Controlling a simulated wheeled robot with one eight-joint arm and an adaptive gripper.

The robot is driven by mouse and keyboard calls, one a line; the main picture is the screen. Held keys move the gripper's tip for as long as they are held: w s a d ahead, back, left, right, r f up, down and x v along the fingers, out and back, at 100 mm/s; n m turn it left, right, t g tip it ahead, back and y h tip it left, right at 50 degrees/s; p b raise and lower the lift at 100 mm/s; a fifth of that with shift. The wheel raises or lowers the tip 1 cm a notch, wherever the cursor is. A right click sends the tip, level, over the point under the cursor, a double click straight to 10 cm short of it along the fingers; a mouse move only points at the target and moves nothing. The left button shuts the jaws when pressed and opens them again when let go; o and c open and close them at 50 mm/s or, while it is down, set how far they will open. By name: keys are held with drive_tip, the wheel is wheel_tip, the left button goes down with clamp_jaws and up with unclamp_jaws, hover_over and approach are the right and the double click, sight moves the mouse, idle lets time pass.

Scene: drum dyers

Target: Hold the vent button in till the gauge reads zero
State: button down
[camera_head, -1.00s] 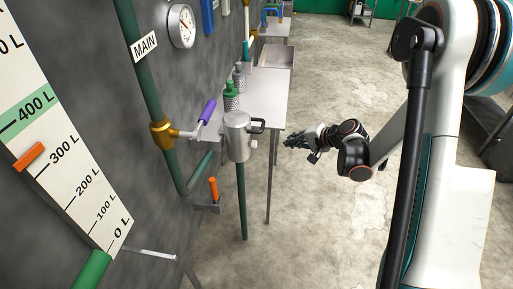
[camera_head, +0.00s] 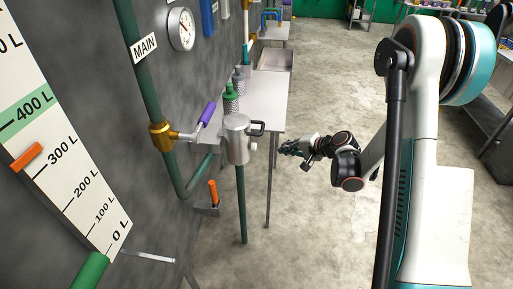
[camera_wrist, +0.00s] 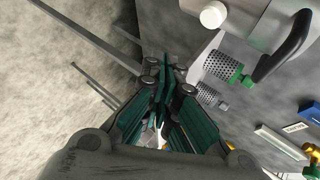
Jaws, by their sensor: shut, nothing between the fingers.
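The vent button looks like the small white round knob (camera_head: 253,146) on the right side of the silver canister (camera_head: 237,139). It also shows in the wrist view as a white cylinder (camera_wrist: 213,15). The round white gauge (camera_head: 181,29) hangs on the wall; its dial is too small to read. My gripper (camera_head: 282,150) is right of the knob, pointing left towards it, with a gap between. In the wrist view its green fingers (camera_wrist: 165,66) are shut and empty, apart from the knob.
A purple-handled valve lever (camera_head: 207,114) sits left of the canister on the green MAIN pipe (camera_head: 144,82). A black loop handle (camera_head: 257,128) sticks out above the knob. A steel table (camera_head: 262,98) stands behind.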

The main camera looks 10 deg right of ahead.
drive_tip(key=w+a, duration=0.2)
drive_tip(key=a, duration=0.4)
drive_tip(key=shift+a, duration=0.2)
idle(1.4)
drive_tip(key=shift+w+a, duration=0.15)
drive_tip(key=shift+a, duration=0.1)
drive_tip(key=shift+w+a, duration=0.15)
drive_tip(key=shift+a, duration=0.35)
idle(0.8)
drive_tip(key=shift+d, duration=0.15)
idle(0.4)
drive_tip(key=shift+s+d, duration=0.3)
drive_tip(key=shift+d, duration=0.45)
drive_tip(key=shift+d, duration=0.15)
drive_tip(key=d, duration=0.1)
drive_tip(key=s+d, duration=0.1)
drive_tip(key=d, duration=0.2)
drive_tip(key=shift+s+d, duration=0.25)
drive_tip(key=shift+s, duration=0.05)
